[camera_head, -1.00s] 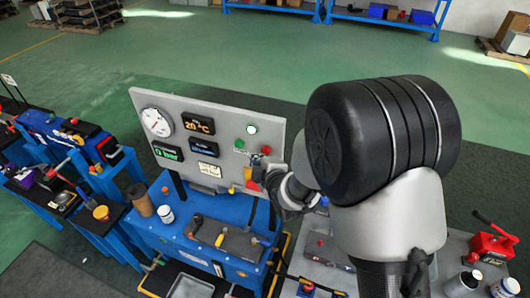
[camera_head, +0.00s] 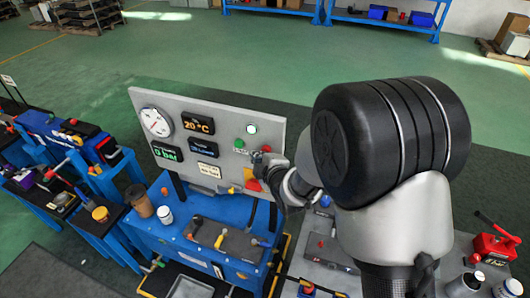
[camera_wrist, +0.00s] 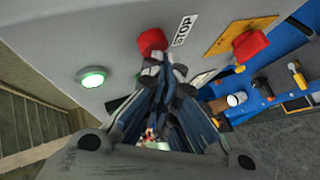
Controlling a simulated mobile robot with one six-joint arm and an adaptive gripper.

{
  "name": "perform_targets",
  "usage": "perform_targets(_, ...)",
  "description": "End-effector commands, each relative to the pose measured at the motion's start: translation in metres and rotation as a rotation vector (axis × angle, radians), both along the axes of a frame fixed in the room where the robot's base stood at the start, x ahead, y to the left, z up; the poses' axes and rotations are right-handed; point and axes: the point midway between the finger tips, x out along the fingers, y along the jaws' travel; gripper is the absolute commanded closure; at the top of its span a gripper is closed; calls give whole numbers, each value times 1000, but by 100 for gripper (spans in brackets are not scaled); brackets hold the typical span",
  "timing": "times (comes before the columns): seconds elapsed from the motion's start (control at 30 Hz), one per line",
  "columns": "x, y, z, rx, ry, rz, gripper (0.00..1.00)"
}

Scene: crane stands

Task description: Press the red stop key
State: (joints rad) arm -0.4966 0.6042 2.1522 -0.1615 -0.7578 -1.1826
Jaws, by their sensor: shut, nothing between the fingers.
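The red stop key (camera_wrist: 152,41) sticks out of the grey panel (camera_wrist: 60,35), beside a white STOP label (camera_wrist: 184,30) in the wrist view. My gripper (camera_wrist: 163,62) is shut and empty. Its fingertips are right at the key's lower edge and overlap it slightly; I cannot tell whether they touch it. In the head view my gripper (camera_head: 260,159) is at the panel's right part (camera_head: 220,112), and the key is mostly hidden there by the gripper.
A larger red knob (camera_wrist: 250,45) on a yellow plate (camera_wrist: 232,36) is close by, at lower right on the panel in the head view (camera_head: 253,185). A lit green-ringed button (camera_wrist: 92,77) is nearby. A blue bench (camera_head: 150,232) with cups and tools stands below.

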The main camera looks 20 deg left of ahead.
Motion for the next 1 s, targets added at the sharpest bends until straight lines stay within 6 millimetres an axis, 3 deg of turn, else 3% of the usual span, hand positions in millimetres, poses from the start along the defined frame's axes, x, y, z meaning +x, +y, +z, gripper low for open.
perform_targets(0.77,6,-1,0,1,0,-2,100)
perform_targets(1.0,-1,0,-1,0,-1,0,100)
